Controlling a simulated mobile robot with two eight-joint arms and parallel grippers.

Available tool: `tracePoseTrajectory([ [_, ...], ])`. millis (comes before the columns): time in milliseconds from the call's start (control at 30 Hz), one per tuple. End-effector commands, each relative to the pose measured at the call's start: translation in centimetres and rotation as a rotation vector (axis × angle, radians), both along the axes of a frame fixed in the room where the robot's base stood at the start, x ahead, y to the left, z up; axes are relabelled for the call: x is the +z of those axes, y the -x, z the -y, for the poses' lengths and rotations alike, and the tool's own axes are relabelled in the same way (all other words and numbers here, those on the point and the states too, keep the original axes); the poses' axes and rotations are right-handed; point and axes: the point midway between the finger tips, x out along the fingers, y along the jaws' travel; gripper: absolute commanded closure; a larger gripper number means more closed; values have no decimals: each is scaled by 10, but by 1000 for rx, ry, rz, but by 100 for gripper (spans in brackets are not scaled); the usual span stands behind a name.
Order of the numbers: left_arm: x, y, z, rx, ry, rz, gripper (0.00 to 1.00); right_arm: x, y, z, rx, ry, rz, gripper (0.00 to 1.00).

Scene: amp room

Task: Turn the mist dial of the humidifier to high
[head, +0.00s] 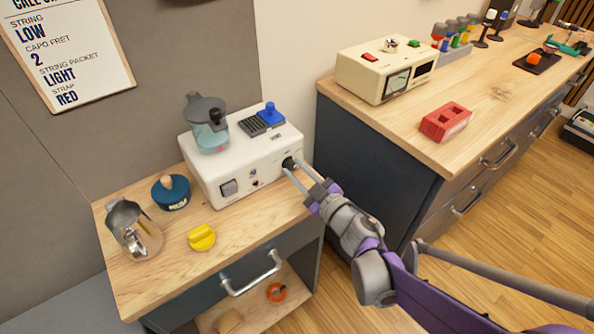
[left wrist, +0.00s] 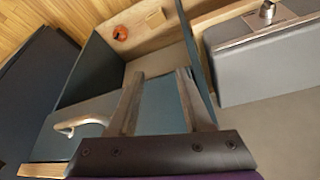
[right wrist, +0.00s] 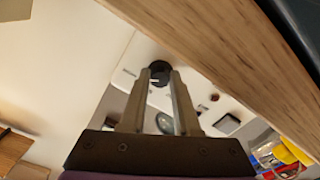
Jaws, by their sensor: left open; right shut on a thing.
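The humidifier (head: 252,150) is a white box with a clear tank and dark lid, standing at the back of the small wooden-topped cabinet. Its black mist dial (head: 288,162) sits at the right end of the front face. My right gripper (head: 292,168) is shut on this dial, its fingers reaching in from the right. The right wrist view shows the dial (right wrist: 160,68) between the fingertips, partly hidden by them; its setting cannot be read. My left gripper (left wrist: 158,74) is open and empty in the left wrist view, over the cabinet's lower part, and outside the head view.
A metal jug (head: 137,232), a blue round pot (head: 171,194) and a yellow knobbed piece (head: 201,237) stand in front of the humidifier. The cabinet's handle (head: 251,274) juts forward. A taller counter (head: 400,125) with a cream device (head: 385,68) and red block (head: 445,121) stands right.

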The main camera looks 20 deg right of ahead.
Motion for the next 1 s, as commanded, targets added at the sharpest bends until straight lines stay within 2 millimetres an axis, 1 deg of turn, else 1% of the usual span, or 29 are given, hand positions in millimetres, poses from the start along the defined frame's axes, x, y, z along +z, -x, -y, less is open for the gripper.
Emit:
tracePoseTrajectory([
  [333, 0, 0, 0, 0, 0, 0, 50, 0, 0, 0, 0, -4, -1, 100],
  [367, 0, 0, 0, 0, 0, 0, 50, 0, 0, 0, 0, -3, -1, 68],
  [500, 0, 0, 0, 0, 0, 0, 50, 0, 0, 0, 0, -3, -1, 43],
  [533, 0, 0, 0, 0, 0, 0, 50, 0, 0, 0, 0, -3, -1, 40],
  [833, 0, 0, 0, 0, 0, 0, 50, 0, 1, 1, 0, -2, -1, 40],
  [933, 1, 0, 0, 0, 0, 1, 50, 0, 9, 4, -2, -2, -1, 40],
  [1000, 3, 0, 0, 0, 0, 1, 50, 1, 19, 8, -3, -2, 0, 40],
])
